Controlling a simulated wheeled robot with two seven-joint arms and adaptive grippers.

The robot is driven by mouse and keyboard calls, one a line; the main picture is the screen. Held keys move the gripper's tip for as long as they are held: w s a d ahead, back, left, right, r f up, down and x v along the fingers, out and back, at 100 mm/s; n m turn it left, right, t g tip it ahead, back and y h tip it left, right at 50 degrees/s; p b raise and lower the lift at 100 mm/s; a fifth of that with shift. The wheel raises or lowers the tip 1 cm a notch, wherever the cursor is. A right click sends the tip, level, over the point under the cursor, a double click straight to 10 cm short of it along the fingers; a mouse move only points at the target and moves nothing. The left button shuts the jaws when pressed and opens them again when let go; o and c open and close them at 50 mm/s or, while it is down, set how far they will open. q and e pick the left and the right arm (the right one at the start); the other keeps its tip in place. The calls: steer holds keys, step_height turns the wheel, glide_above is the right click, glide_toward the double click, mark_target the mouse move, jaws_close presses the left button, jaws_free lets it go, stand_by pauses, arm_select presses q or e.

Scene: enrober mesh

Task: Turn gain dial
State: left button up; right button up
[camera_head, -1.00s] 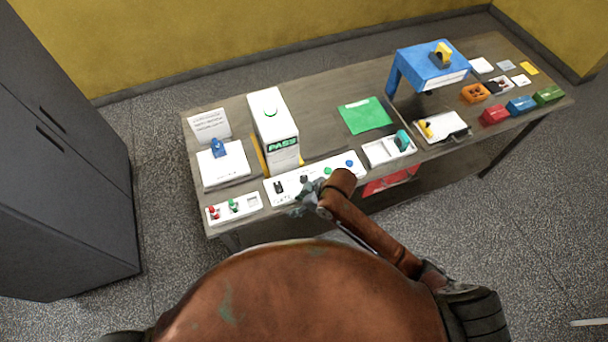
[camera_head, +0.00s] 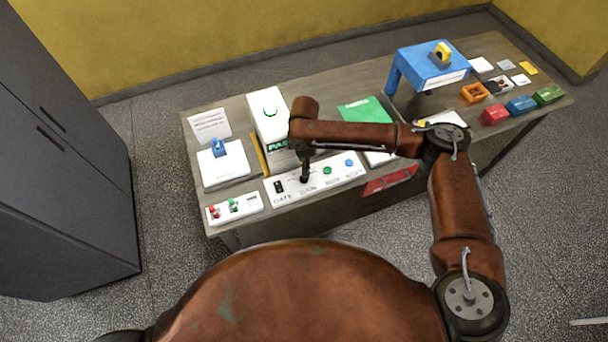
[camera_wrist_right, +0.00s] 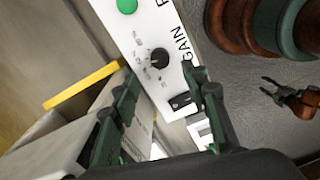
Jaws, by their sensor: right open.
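The gain dial is a small black round knob (camera_wrist_right: 160,56) with tick marks, on a white panel (camera_wrist_right: 142,27) that also carries the word GAIN in the right wrist view. In the head view the white panel (camera_head: 338,179) lies at the table's front edge, and my gripper hides the dial. My right gripper (camera_head: 305,175) points down over the panel's left half. In the wrist view my right gripper (camera_wrist_right: 160,78) is open and empty, with the dial just beyond the gap between its fingertips. A small brown claw (camera_wrist_right: 285,97) at the right edge looks like my left gripper; its jaw state is unclear.
A black switch (camera_head: 279,187) sits left of the dial; green (camera_head: 327,170) and blue (camera_head: 349,162) buttons sit right. A tall white box marked PASS (camera_head: 269,111) stands close behind. A small panel with red and green switches (camera_head: 246,204) lies left.

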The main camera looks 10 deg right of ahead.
steer(key=shift+f+p, duration=0.35)
steer(key=shift+f, duration=3.5)
jaws_close()
